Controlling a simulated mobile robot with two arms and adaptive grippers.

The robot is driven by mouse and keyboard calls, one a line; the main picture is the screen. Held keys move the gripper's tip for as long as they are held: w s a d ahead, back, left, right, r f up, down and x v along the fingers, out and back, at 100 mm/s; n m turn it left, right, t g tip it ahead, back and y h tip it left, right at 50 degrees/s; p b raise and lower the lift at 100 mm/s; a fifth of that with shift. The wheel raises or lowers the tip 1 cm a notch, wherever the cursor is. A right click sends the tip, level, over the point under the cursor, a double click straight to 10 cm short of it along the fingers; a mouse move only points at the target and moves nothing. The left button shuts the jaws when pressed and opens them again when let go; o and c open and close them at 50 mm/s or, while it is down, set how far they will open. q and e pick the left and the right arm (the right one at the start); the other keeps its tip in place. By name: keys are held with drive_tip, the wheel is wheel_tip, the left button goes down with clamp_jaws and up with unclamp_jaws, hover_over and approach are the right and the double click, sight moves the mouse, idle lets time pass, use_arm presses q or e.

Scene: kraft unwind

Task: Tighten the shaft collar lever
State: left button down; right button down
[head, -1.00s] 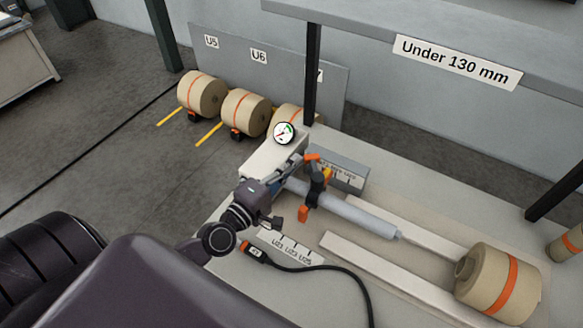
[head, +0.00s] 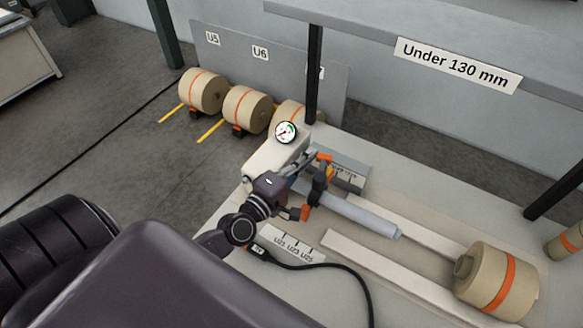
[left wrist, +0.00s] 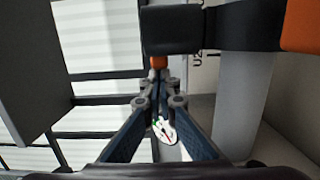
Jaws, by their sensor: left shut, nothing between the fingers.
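The shaft collar (head: 319,187) is black with orange parts and sits around the grey shaft (head: 362,217) in the head view. One orange end (head: 323,157) is at its upper side and another orange end (head: 305,213) at its lower side. My left gripper (head: 306,165) is beside the collar, on its left, shut and empty. In the left wrist view its shut fingertips (left wrist: 158,78) are close to a small orange piece (left wrist: 159,62) below a black bar (left wrist: 172,30); contact cannot be told. The shaft also shows there (left wrist: 240,120). My right gripper is not in view.
A dial gauge (head: 286,132) stands on a pale housing behind my left gripper. A kraft roll (head: 497,281) is at the shaft's far right. A black cable with an orange-marked end (head: 257,249) lies in front. A dark post (head: 313,75) rises behind.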

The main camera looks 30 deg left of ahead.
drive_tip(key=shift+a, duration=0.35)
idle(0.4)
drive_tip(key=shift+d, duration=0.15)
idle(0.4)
